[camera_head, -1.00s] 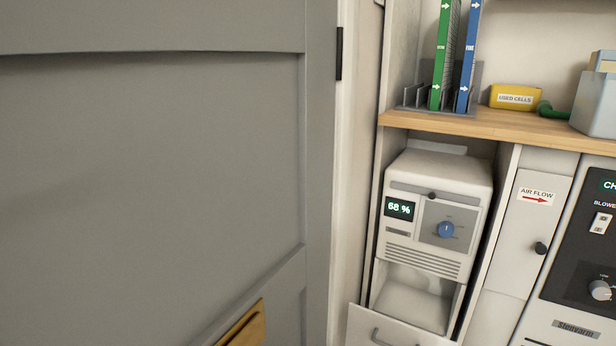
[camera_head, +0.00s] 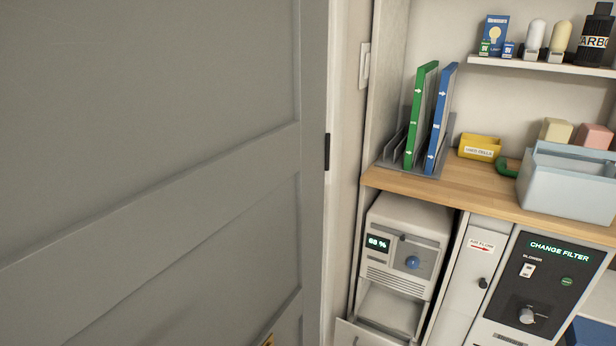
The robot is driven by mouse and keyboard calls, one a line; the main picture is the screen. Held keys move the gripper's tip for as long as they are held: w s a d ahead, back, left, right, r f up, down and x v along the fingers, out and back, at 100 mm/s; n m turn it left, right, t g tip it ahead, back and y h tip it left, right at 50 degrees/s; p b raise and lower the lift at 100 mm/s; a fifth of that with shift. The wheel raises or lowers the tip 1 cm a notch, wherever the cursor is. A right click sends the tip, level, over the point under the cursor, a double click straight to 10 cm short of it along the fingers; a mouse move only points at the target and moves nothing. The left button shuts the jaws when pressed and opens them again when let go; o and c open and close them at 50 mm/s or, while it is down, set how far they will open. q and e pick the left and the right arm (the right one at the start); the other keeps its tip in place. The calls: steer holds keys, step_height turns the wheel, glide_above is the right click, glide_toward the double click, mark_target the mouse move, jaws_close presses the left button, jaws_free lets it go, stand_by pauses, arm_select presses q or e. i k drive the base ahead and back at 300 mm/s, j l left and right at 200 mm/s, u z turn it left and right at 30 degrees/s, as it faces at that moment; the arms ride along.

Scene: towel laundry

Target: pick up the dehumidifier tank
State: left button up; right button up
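The white dehumidifier (camera_head: 400,240) stands in a bay under the wooden counter, its display reading 68 % beside a blue knob. Below its louvres is an open, empty-looking recess (camera_head: 391,306). A white front panel with a handle (camera_head: 352,338) shows at the bottom edge, low in front of the recess; most of it is cut off, and I cannot tell whether it is the tank. Neither of my grippers is in view.
A large grey door (camera_head: 150,180) fills the left side. The wooden counter (camera_head: 460,190) holds a green and a blue filter in a rack, a yellow box (camera_head: 480,147) and a light blue bin (camera_head: 568,185). A panel reading CHANGE FILTER (camera_head: 545,285) is at right.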

mark_target(581, 189)
steer(key=z, duration=1.5)
